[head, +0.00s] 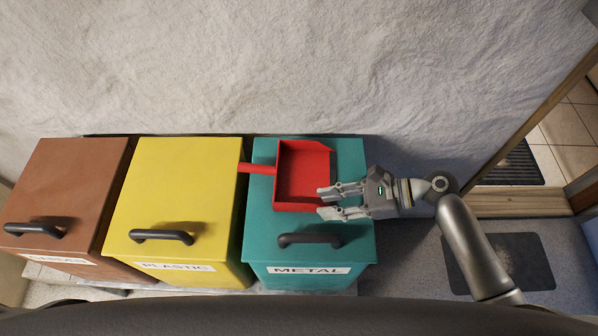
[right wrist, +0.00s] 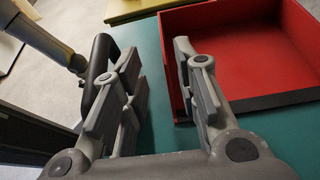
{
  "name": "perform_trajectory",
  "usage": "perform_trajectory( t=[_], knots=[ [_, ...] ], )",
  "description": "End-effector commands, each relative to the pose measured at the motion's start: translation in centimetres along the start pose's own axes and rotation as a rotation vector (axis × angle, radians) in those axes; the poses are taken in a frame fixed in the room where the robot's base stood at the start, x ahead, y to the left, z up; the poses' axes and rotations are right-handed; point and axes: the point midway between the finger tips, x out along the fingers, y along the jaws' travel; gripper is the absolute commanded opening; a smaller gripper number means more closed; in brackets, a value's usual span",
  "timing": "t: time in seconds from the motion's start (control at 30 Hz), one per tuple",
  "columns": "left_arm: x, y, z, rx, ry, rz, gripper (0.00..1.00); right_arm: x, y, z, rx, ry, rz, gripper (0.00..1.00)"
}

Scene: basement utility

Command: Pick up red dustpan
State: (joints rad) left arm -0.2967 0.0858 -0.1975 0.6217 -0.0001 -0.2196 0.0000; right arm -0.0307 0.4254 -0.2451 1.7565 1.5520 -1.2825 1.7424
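The red dustpan (head: 303,172) lies on the teal lid of the METAL bin (head: 262,225), its handle pointing left over the gap to the yellow bin. In the right wrist view the dustpan (right wrist: 245,55) fills the upper right. My right gripper (head: 326,201) reaches in from the right, at the dustpan's lower right corner. In the right wrist view the gripper (right wrist: 157,50) is open, with one finger over the pan's near side wall and the other outside it. Contact cannot be told. My left gripper is not in view.
The bin's dark lid handle (head: 310,240) is close to my right gripper's outer finger. A yellow PLASTIC bin (head: 185,190) and a brown bin (head: 75,190) stand to the left. A rough white wall (head: 300,70) is behind. A doorway (head: 560,140) is at the right.

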Motion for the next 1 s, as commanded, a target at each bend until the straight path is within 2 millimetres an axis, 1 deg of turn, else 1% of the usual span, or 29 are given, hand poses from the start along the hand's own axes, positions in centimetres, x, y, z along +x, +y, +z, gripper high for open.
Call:
perform_trajectory(
  t=[0.03, 0.1, 0.2, 0.33, 0.4, 0.5, 0.6, 0.8, 0.87, 1.0],
  knots=[
    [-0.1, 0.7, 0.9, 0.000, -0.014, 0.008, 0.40, 0.6, -0.1, 0.1, -0.001, -0.002, -0.001, 0.29],
    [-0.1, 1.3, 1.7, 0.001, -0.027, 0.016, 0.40, 1.0, -0.1, 0.1, -0.002, 0.000, -0.001, 0.29],
    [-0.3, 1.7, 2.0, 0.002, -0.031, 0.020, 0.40, 1.8, -0.1, 0.2, -0.002, -0.001, 0.000, 0.29],
    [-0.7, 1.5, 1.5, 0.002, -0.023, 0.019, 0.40, 3.7, -0.3, 0.6, -0.002, -0.003, 0.000, 0.29],
    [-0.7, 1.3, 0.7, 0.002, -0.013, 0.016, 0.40, 4.8, -0.4, 0.7, -0.001, -0.003, 0.000, 0.29],
    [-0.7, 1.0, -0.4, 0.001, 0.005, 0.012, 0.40, 5.9, -0.4, 0.5, -0.002, 0.000, 0.000, 0.29],
    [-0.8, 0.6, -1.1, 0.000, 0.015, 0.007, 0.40, 6.4, -0.4, 0.5, -0.003, 0.001, 0.000, 0.29],
    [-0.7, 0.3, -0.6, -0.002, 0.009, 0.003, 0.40, 6.4, -0.4, 0.4, -0.003, 0.002, -0.001, 0.29],
    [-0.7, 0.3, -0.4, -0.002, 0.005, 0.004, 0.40, 6.4, -0.4, 0.4, -0.003, 0.001, 0.000, 0.22],
    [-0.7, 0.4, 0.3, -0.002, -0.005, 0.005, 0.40, 6.4, -0.4, 0.4, -0.003, 0.001, 0.000, 0.04]
  ],
)
